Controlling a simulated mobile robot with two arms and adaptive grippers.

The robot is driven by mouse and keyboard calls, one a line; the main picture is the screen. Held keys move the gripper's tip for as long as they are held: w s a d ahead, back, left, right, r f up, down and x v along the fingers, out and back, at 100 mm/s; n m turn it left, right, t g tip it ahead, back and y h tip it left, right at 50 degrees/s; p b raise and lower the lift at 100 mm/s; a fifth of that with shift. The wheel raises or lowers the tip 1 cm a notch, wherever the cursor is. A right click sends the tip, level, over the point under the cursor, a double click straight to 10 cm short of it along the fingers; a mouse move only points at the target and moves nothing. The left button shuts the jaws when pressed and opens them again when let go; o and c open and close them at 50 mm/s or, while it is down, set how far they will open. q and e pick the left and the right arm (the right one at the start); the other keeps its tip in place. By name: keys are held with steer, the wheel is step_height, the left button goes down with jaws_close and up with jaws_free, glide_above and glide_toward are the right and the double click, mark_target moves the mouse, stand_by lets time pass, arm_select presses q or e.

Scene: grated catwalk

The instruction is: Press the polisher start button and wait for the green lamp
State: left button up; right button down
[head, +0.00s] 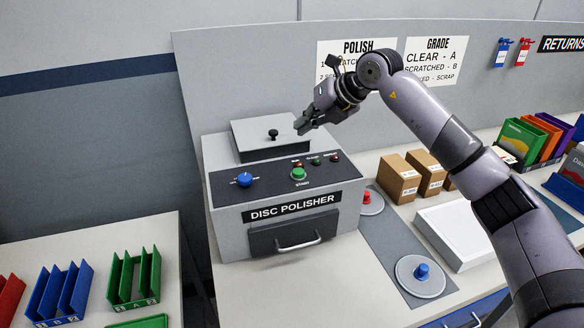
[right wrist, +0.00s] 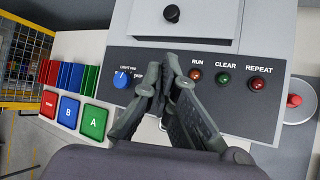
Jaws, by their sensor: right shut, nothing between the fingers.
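The grey disc polisher (head: 285,215) stands on the bench, with a sloped dark panel. Its green start button (head: 298,173) sits mid-panel; in the right wrist view the fingers hide it. Behind it is a row of lamps: a red RUN lamp (right wrist: 195,75), a dark green CLEAR lamp (right wrist: 223,79) and a red REPEAT lamp (right wrist: 257,83). None clearly glows. A blue knob (head: 244,179) is at the panel's left. My right gripper (head: 302,126) is shut and empty, above the back of the polisher, apart from the button. My left gripper is not in view.
A lid with a black knob (head: 273,133) tops the polisher. A closed drawer (head: 296,234) is in front. To the right are a spindle with a blue cap (head: 421,272), a white tray (head: 462,232) and cardboard boxes (head: 398,178). Coloured racks (head: 60,293) stand at lower left.

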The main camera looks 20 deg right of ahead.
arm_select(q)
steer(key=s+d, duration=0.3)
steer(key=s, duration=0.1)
arm_select(e)
steer(key=b, duration=0.6)
glide_above(301, 170)
step_height(301, 170, down, 8)
steer(key=shift+r, duration=0.1)
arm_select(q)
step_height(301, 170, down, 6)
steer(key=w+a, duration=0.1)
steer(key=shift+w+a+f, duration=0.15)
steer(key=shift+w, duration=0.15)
arm_select(e)
steer(key=shift+f, duration=0.55)
arm_select(q)
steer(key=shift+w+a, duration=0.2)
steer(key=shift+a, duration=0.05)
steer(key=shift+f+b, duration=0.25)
steer(key=shift+b, duration=0.05)
arm_select(e)
steer(key=shift+f, duration=0.4)
